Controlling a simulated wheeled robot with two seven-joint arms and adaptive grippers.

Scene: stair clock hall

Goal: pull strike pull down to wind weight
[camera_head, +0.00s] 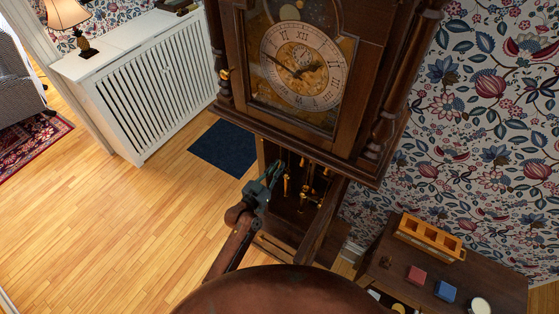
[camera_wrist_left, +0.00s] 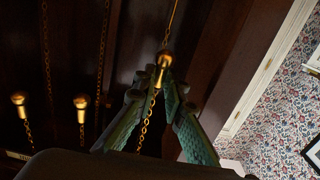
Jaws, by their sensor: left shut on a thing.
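The tall wooden clock (camera_head: 345,120) stands in the middle of the head view, its lower case open at the front. Brass pulls and fittings on chains (camera_head: 303,203) hang inside. My left gripper (camera_head: 270,177), with green fingers, is at the left side of that opening. In the left wrist view the left gripper (camera_wrist_left: 160,84) is shut on a brass pull (camera_wrist_left: 163,61), with chain above and below it. Two other brass pulls, one at far left (camera_wrist_left: 18,99) and one nearer (camera_wrist_left: 81,102), hang free on chains. No label shows which pull is the strike one. My right gripper is out of view.
A dark side table (camera_head: 480,272) at lower right bears a wooden tray (camera_head: 430,238), a red block (camera_head: 416,275), a blue block (camera_head: 445,291) and a white mug (camera_head: 479,305). A white radiator cover (camera_head: 150,95) stands at back left. Wooden floor (camera_head: 130,210) at left is clear.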

